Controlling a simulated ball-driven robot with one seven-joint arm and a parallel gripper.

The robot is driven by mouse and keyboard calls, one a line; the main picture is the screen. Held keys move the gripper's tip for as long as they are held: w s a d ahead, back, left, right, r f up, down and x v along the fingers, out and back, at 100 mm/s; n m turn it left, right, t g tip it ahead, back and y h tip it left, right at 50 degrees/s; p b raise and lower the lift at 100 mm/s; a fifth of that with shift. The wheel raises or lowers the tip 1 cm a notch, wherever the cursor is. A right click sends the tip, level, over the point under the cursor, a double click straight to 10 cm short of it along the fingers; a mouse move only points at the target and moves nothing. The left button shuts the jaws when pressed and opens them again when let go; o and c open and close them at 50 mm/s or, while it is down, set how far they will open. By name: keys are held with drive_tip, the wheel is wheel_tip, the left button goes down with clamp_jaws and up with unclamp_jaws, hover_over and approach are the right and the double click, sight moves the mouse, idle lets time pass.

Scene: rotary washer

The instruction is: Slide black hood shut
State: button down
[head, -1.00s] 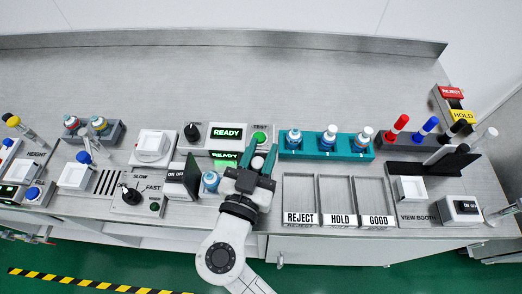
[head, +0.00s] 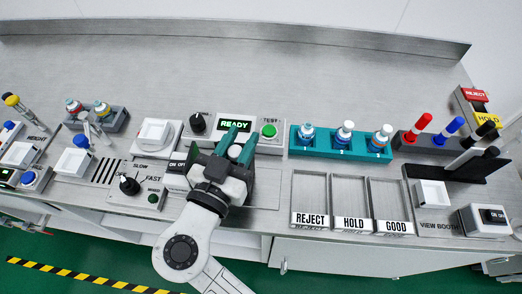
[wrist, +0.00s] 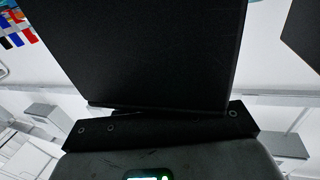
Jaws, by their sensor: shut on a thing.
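My gripper (head: 237,143) is over the washer station in the head view, its teal fingers pointing away from me, just below the lit READY display. A small pale knob-like piece (head: 236,152) shows between the fingers. My gripper is shut, and the black hood appears to be what it holds. In the wrist view the hood looks to be the large flat black panel (wrist: 155,50), which hides the fingertips. In the head view my gripper and arm cover most of the hood. I cannot tell how far its edge is from its stop.
The READY display (head: 234,126) and green TEST button (head: 269,131) are just beyond my gripper. A teal rack (head: 345,152) with several bottles stands to the right, above the sorting trays (head: 344,192). A SLOW/FAST knob (head: 129,184) is to the left. The back counter is clear.

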drive_tip(key=a+b, duration=0.1)
drive_tip(key=a, duration=0.1)
drive_tip(key=a+b, duration=0.1)
drive_tip(key=a, duration=0.1)
drive_tip(key=shift+w+f+b, duration=0.1)
drive_tip(key=shift+f+b, duration=0.1)
drive_tip(key=shift+b, duration=0.1)
drive_tip(key=shift+a+r, duration=0.2)
drive_tip(key=shift+a, duration=0.15)
drive_tip(key=c, duration=0.9)
unclamp_jaws()
drive_tip(key=shift+a, duration=0.15)
drive_tip(key=shift+o, duration=0.2)
drive_tip(key=b+v, duration=0.2)
drive_tip(key=v, duration=0.9)
